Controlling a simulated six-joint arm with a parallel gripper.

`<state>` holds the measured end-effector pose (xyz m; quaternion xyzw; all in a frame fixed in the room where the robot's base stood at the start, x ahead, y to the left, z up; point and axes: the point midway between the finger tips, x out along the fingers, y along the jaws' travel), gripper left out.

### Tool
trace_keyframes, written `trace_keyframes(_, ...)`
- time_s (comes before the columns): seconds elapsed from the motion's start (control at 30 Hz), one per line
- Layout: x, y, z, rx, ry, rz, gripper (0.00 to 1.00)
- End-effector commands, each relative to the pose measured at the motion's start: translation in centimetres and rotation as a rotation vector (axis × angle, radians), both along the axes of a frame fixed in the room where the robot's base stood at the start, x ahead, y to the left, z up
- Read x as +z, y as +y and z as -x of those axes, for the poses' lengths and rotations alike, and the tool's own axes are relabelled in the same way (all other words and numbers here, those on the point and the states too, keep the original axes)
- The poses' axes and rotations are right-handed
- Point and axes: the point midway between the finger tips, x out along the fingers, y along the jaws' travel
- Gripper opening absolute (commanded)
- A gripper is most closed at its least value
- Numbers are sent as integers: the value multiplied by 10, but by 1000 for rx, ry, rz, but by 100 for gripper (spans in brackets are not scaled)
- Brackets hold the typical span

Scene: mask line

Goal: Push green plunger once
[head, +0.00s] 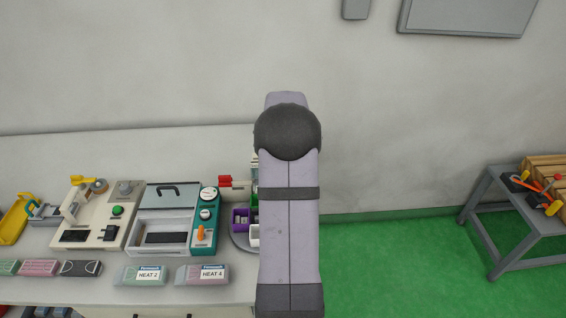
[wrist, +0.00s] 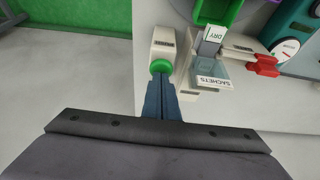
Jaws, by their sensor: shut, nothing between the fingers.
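The green plunger (wrist: 161,66) is a round green cap at the end of a small white box (wrist: 163,45) in the wrist view. My gripper (wrist: 160,83) is shut and empty, with its dark blue fingertips right at the plunger's near edge. I cannot tell whether they touch it or whether it is pressed in. In the head view my arm hides the gripper and this plunger. A separate green button (head: 117,211) shows on the beige machine at left in the head view.
In the wrist view, a dispenser labelled SACHETS (wrist: 213,76) and a red clip-like part (wrist: 264,64) lie right of my fingers. Green floor lies at right.

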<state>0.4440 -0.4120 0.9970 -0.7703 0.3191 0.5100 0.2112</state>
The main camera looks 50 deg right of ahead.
Motion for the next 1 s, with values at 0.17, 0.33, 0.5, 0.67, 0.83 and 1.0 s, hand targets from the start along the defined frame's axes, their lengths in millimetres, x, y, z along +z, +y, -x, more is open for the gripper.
trace_keyframes(0.17, -4, 1, 1, 0, 4, -4, 0)
trace_keyframes(0.33, -4, 1, 1, 0, 4, -4, 0)
trace_keyframes(0.5, -2, 1, 1, 0, 4, -4, 0)
trace_keyframes(0.67, 5, 1, 1, 0, 4, -4, 0)
trace_keyframes(0.83, 17, 1, 1, 0, 3, -3, 0)
trace_keyframes(1.0, 27, 1, 1, 0, 2, -2, 0)
